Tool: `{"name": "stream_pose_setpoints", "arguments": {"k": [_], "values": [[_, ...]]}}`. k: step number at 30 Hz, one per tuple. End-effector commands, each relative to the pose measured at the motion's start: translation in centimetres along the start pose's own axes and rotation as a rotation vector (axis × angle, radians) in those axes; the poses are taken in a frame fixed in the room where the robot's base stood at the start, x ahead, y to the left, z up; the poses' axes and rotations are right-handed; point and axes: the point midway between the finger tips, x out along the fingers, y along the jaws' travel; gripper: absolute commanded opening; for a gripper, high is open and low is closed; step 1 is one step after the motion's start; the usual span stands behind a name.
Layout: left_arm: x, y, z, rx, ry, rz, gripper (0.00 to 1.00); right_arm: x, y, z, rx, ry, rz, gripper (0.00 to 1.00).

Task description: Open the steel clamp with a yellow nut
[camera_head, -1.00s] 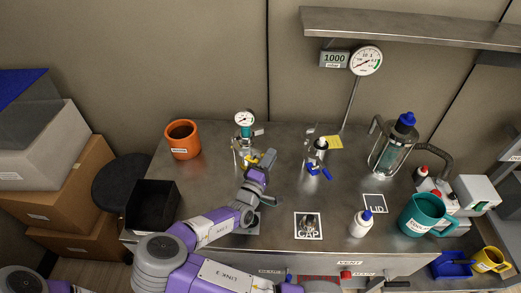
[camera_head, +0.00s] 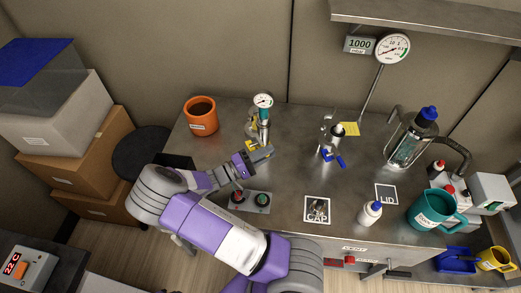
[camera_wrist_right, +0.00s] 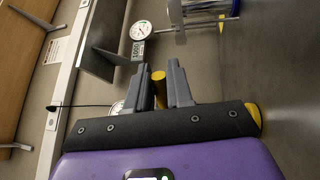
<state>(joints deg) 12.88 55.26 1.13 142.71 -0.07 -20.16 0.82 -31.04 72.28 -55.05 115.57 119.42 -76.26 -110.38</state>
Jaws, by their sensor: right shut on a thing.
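The yellow nut (camera_wrist_right: 159,88) shows as a short yellow cylinder between the two grey fingers of my right gripper in the right wrist view (camera_wrist_right: 160,85). The gripper is shut on it. In the head view my right gripper (camera_head: 255,149) is low at the front of the steel fitting (camera_head: 263,125) with a round gauge on top. The steel clamp sits at this fitting, but my gripper and the small scale hide its shape, and I cannot tell whether it is open. My left gripper is not in view.
An orange pot (camera_head: 201,117) stands left of the fitting. A second steel fitting with a blue handle (camera_head: 334,157) stands to the right. A button panel (camera_head: 250,200) lies below my gripper. A bottle (camera_head: 370,213), a teal mug (camera_head: 431,213) and a glass vessel (camera_head: 407,145) stand further right.

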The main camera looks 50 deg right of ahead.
Motion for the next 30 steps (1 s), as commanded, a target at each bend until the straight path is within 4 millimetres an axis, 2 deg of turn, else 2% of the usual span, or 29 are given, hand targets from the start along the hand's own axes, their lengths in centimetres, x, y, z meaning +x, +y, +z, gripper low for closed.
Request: {"name": "stream_pose_setpoints", "arguments": {"k": [12, 13, 15, 16, 25, 30], "values": [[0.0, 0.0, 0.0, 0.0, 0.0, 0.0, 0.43, 0.1, 0.1, 0.0, 0.001, -0.008, 0.002, 0.0], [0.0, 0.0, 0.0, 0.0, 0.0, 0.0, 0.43, 0.1, 0.1, 0.0, 0.001, -0.007, 0.002, 0.24], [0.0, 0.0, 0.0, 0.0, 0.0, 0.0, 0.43, 0.1, 0.1, 0.0, 0.001, -0.008, 0.002, 0.35], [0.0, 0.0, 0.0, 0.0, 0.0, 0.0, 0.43, 0.1, 0.1, 0.0, 0.001, -0.008, 0.002, 0.37], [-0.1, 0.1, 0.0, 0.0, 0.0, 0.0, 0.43, 0.1, 0.3, 0.0, 0.001, -0.008, 0.001, 0.37], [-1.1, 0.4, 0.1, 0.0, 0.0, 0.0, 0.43, 0.5, 2.5, 0.0, 0.002, -0.009, 0.0, 0.37]]}}
